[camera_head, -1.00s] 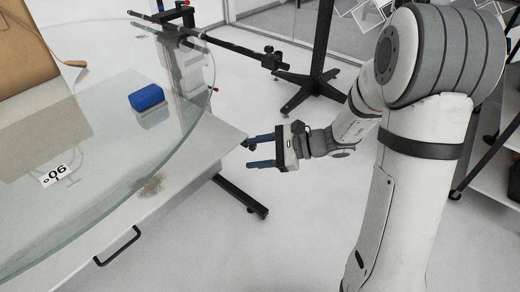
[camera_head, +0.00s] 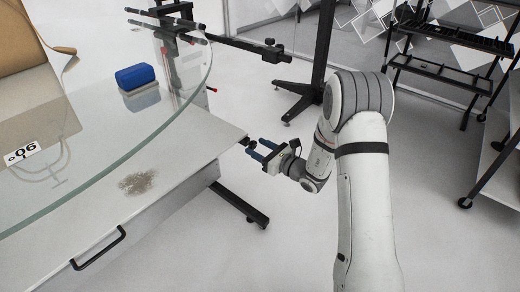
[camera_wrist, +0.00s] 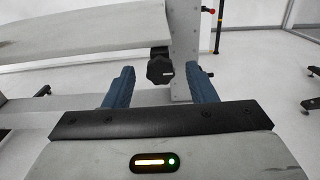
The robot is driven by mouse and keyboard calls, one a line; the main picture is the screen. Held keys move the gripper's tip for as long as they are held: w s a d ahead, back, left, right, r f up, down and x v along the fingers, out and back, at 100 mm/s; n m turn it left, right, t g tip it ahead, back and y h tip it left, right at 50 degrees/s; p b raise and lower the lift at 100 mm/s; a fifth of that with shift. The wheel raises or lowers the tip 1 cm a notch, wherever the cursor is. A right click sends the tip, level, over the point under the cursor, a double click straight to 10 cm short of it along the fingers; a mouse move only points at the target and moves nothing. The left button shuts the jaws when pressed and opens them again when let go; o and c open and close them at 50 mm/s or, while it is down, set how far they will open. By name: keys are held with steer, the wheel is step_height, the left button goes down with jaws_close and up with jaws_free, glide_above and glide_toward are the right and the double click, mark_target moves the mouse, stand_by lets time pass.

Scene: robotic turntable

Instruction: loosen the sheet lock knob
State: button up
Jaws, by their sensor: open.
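The black lobed knob (camera_wrist: 160,71) hangs at the underside of the table edge in the wrist view. It shows ahead of and between the blue fingers of my gripper (camera_wrist: 160,78). In the head view the knob (camera_head: 251,143) is a small dark shape at the right edge of the table, close to my gripper (camera_head: 257,150). My gripper is open, with its fingers pointing toward the table edge. Nothing is held. I cannot tell whether the fingertips reach around the knob; no contact is clear.
The light tabletop (camera_head: 185,147) and the round glass disc (camera_head: 130,140) are left of my gripper. A blue block (camera_head: 136,77) sits on the glass. A black stand (camera_head: 308,90) is behind my arm, and a shelf cart (camera_head: 450,60) stands at the right. Floor right of the table is open.

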steer(key=shift+w+a, duration=0.35)
steer(key=shift+a, duration=0.15)
